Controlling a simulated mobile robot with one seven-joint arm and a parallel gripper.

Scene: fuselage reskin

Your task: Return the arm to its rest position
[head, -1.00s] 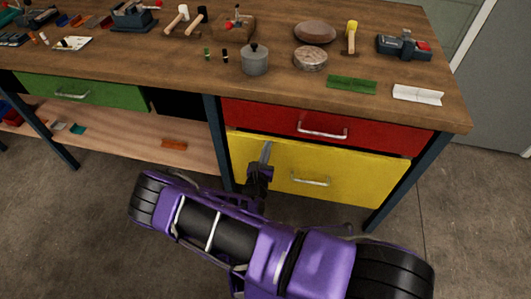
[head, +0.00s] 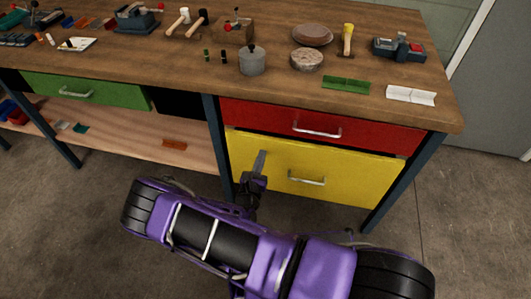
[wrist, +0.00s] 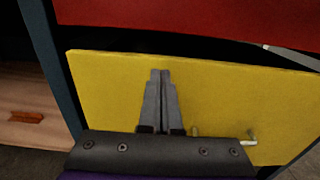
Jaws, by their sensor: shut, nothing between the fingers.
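My gripper (head: 258,162) is in front of the yellow drawer (head: 345,178), near its left part. In the wrist view my gripper (wrist: 160,75) has its two grey fingers together, shut and empty, pointing at the yellow drawer front (wrist: 100,85). I cannot tell from the frames how wide the gap between fingertips and drawer front is. My purple arm reaches across the lower part of the head view.
A wooden workbench (head: 300,88) carries tools, a grey pot (head: 252,60) and a green angled piece (head: 346,84). A red drawer (head: 265,117) is above the yellow one. A lower shelf (head: 130,140) is at left. Concrete floor is open at right.

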